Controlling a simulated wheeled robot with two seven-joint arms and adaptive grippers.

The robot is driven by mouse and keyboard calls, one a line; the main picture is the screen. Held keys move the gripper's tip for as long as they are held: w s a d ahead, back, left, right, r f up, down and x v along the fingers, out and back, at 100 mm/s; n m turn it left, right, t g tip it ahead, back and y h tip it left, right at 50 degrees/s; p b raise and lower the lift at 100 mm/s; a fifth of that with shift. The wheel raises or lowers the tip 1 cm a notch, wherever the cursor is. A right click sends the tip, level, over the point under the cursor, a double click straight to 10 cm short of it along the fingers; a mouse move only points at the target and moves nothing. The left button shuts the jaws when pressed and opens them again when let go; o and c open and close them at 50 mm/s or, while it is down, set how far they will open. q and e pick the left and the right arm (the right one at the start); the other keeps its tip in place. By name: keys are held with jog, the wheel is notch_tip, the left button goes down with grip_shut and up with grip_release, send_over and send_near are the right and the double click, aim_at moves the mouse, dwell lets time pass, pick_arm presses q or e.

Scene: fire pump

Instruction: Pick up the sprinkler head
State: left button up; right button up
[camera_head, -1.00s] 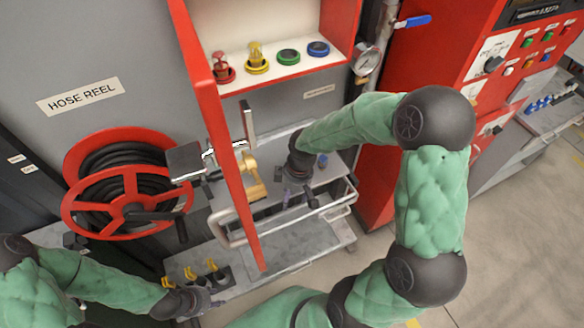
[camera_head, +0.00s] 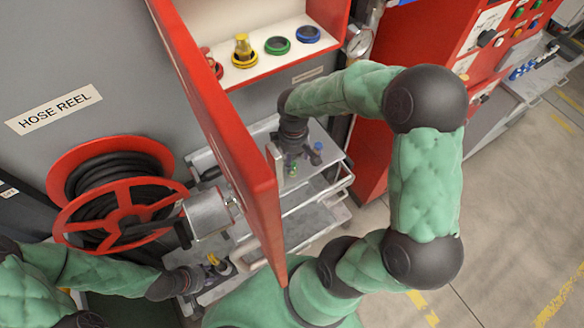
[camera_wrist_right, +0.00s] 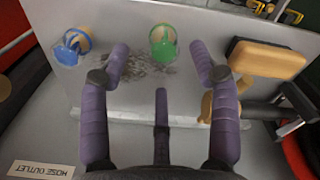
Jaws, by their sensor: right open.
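A green sprinkler head (camera_wrist_right: 163,42) stands on the grey cart top in the right wrist view, ahead of and between my right fingertips. A blue sprinkler head (camera_wrist_right: 72,48) stands to its left, outside the fingers. My right gripper (camera_wrist_right: 160,64) is open, with nothing held. In the head view, my right gripper (camera_head: 291,160) is low over the cart, with the green head (camera_head: 293,169) at its tips and the blue head (camera_head: 318,147) just right. My left gripper (camera_head: 200,278) is low at the left, by the lower shelf; its fingers are unclear.
A red cabinet door (camera_head: 225,140) stands open left of my right arm. The cabinet shelf (camera_head: 262,66) has coloured rings, with a yellow head (camera_head: 242,46) in one. A hose reel (camera_head: 120,200) is at left.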

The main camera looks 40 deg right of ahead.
jog(key=f, duration=0.5)
jog(key=shift+a, duration=0.2)
jog(key=shift+c, duration=0.3)
jog(key=shift+r, duration=0.1)
grip_shut()
